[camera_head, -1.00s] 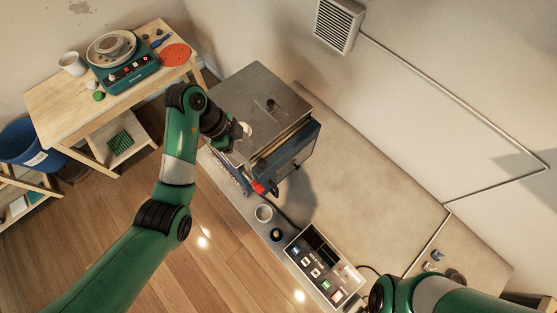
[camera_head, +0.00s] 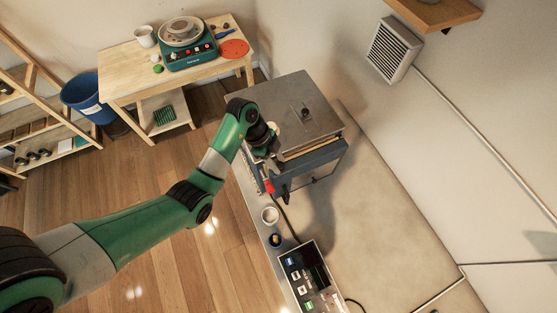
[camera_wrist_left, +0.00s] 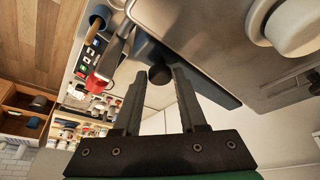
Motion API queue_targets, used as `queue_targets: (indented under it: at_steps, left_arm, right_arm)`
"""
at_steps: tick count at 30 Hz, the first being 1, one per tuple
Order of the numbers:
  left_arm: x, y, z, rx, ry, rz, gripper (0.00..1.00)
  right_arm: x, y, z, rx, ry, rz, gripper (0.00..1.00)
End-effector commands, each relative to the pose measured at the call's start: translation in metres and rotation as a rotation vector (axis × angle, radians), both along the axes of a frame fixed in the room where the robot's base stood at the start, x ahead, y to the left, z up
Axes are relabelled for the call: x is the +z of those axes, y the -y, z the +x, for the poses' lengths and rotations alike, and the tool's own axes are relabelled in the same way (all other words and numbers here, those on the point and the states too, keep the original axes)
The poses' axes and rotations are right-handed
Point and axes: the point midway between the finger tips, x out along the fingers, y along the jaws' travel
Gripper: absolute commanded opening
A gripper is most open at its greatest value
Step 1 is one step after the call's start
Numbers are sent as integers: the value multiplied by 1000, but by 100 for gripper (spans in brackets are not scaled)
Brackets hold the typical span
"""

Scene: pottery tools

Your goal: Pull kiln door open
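The kiln (camera_head: 290,108) is a grey metal box in the middle of the head view, with a small dark fitting on top. Its blue-grey door (camera_head: 318,160) is on the side facing the bench front; I cannot tell whether it stands ajar. My left gripper (camera_head: 270,152) is at the kiln's near left corner, beside the door, its fingers largely hidden by the wrist. In the left wrist view my left gripper (camera_wrist_left: 158,74) is open, with a dark round knob (camera_wrist_left: 160,74) between its fingertips, below the dark door edge (camera_wrist_left: 205,85). My right gripper is out of view.
A red-ended item (camera_head: 268,185) is close by the door. A white cup (camera_head: 270,215), a small dark cup (camera_head: 276,240) and a control box (camera_head: 312,278) stand along the bench front.

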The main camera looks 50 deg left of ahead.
Motion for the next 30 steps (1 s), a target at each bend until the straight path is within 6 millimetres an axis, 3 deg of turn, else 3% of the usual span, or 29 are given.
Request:
queue_targets:
  at_steps: [1, 6, 30]
  left_arm:
    - [0, 0, 0, 0, 0, 0, 30]
    - [0, 0, 0, 0, 0, 0, 0]
    - [1, 0, 0, -2, 1, 0, 0]
  right_arm:
    - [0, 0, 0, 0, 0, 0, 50]
    - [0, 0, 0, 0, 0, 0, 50]
    - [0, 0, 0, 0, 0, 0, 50]
